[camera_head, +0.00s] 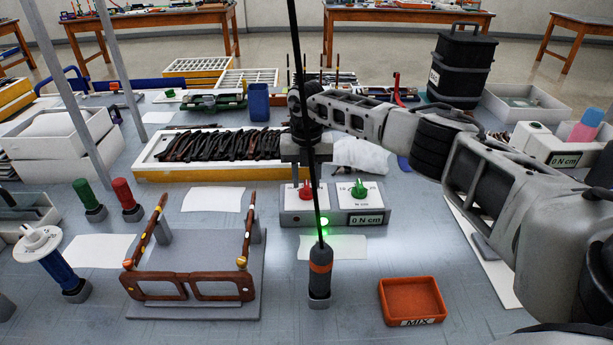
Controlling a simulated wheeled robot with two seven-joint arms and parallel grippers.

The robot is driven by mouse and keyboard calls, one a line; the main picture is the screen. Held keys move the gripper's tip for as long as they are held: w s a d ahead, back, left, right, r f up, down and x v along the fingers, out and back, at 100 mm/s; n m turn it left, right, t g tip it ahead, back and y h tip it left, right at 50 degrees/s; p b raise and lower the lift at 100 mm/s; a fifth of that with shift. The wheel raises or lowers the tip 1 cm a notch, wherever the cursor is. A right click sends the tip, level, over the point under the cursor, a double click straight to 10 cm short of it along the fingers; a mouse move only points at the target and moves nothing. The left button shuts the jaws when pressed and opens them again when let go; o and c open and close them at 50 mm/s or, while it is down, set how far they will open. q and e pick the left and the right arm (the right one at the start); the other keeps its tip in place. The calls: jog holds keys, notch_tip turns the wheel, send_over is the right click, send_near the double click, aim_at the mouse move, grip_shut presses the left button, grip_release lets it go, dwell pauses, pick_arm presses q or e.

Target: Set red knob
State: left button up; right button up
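The red knob (305,190) sits on the left part of a light control box (297,215) near the middle of the table. A green knob (359,188) is on the right part, above a label reading "0 N cm" (366,219). A green light (323,222) glows at the box's front. My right gripper (303,170) points down just above the red knob. A thin dark line crosses in front of it, and I cannot tell its finger opening or whether it touches the knob. My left gripper is not in view.
A black tool with an orange band (320,268) stands in front of the box. Brown eyeglass frames (190,287) rest on a grey plate at the left. An orange MIX tray (412,300) lies front right. A box of dark temples (150,160) is behind.

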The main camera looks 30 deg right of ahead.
aim_at(307, 182)
notch_tip(307, 182, up, 16)
jog(key=shift+b, duration=0.35)
jog(key=shift+f, duration=0.1)
dwell(0.4)
